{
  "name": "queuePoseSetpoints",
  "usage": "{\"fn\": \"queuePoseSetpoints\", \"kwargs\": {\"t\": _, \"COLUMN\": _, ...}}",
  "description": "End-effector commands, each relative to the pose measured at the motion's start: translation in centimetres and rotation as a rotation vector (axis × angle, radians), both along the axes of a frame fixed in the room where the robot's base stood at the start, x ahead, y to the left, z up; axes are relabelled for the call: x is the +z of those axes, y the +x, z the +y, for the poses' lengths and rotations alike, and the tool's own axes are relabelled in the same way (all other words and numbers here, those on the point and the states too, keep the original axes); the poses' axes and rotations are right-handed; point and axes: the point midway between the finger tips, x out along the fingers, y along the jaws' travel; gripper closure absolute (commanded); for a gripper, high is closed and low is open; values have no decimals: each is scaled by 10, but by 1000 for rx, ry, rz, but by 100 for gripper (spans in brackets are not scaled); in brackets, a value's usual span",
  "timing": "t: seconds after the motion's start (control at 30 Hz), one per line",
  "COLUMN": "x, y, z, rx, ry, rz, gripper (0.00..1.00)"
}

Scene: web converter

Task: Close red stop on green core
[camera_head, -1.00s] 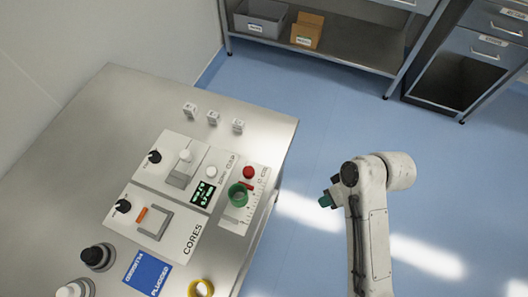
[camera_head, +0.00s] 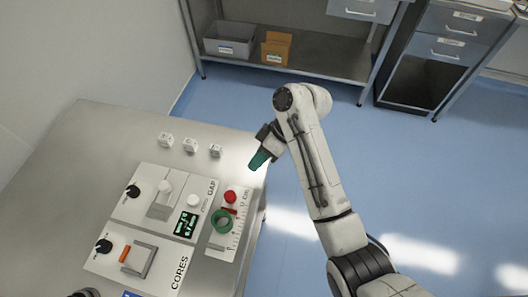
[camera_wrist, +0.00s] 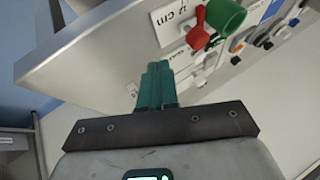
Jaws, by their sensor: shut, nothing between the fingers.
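The green core (camera_head: 222,221) is a ring standing on the white ruler plate (camera_head: 217,241) at the right side of the steel table. The red stop (camera_head: 230,196) is on the same plate, just behind the core, with a red part reaching down beside it. A small gap seems to show between them, but I cannot tell for sure. In the wrist view the red stop (camera_wrist: 197,32) and green core (camera_wrist: 226,15) appear at the top right. My gripper (camera_head: 258,160) has teal fingers, shut and empty, beyond the table's right edge. The fingers (camera_wrist: 158,68) also show together in the wrist view.
The panels hold a grey U-shaped handle (camera_head: 139,261), black knobs (camera_head: 133,191), a white button (camera_head: 194,201) and a small display (camera_head: 186,224). Several white tags (camera_head: 190,145) stand near the back edge. A shelf with a grey bin (camera_head: 229,38) and a cardboard box (camera_head: 277,48) stands behind.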

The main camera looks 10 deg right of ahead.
Motion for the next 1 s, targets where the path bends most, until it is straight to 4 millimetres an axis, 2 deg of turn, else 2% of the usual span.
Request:
{"fn": "queuePoseSetpoints", "kwargs": {"t": 0.2, "x": -34, "y": -8, "z": 25, "rx": 1, "ry": -2, "rz": 3, "gripper": 100}}
{"fn": "queuePoseSetpoints", "kwargs": {"t": 0.3, "x": -30, "y": -22, "z": 34, "rx": 1, "ry": -1, "rz": 0, "gripper": 100}}
{"fn": "queuePoseSetpoints", "kwargs": {"t": 0.5, "x": -31, "y": -37, "z": 44, "rx": 0, "ry": -2, "rz": -1, "gripper": 100}}
{"fn": "queuePoseSetpoints", "kwargs": {"t": 1.0, "x": -33, "y": -40, "z": 49, "rx": 0, "ry": -2, "rz": -1, "gripper": 100}}
